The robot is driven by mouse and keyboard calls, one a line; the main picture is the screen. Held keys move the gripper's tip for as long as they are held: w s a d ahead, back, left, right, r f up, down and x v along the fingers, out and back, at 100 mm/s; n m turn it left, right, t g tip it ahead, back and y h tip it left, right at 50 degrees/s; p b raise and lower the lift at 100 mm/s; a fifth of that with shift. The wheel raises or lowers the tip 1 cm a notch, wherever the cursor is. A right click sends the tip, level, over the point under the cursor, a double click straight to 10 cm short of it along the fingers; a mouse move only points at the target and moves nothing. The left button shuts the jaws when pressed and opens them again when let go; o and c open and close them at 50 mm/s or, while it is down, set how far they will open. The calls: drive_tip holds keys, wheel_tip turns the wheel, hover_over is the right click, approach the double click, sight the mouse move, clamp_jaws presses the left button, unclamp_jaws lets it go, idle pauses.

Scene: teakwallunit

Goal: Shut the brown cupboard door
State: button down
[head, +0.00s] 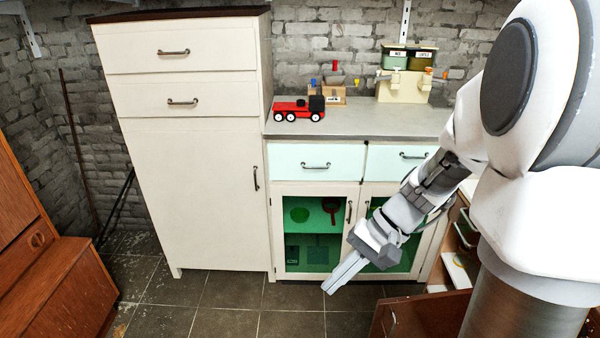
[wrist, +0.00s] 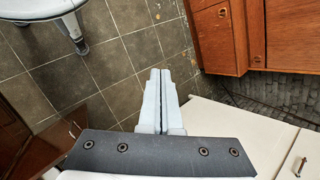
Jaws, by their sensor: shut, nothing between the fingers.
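The brown cupboard door (head: 435,316) stands open at the bottom right of the head view, with a small pale handle near its left edge. It belongs to a brown cupboard (head: 464,222) whose inside shelves show behind it, partly hidden by my arm. My gripper (head: 332,288) is shut and empty, pointing down to the left in front of the green-glazed cabinet. It is left of the door and apart from it. In the wrist view the fingertips (wrist: 160,74) are together above the tiles.
A tall white cupboard (head: 190,190) and a white cabinet with green glazed doors (head: 318,232) stand along the wall. A teak unit (head: 50,285) is at far left. A red toy truck (head: 300,108) sits on the counter. The tiled floor (head: 230,305) between is clear.

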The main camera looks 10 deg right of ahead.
drive_tip(key=w+d+f+m+t+y+b, duration=0.3)
drive_tip(key=d+f+m+t, duration=0.35)
drive_tip(key=f, duration=0.35)
drive_tip(key=w+d+f+m+t+y+b, duration=0.25)
drive_tip(key=d+f+m+t+b, duration=0.2)
drive_tip(key=f+m, duration=0.5)
drive_tip(key=m+t+h+b, duration=0.4)
drive_tip(key=m+t+h, duration=0.3)
drive_tip(key=m+h, duration=0.8)
approach(382, 309)
drive_tip(key=w+b, duration=0.1)
drive_tip(key=w, duration=0.1)
drive_tip(key=w+b, duration=0.1)
drive_tip(key=w, duration=0.1)
drive_tip(key=w+d+b, duration=0.1)
drive_tip(key=shift+w+f, duration=0.2)
drive_tip(key=shift+w, duration=0.65)
drive_tip(key=shift+w, duration=0.1)
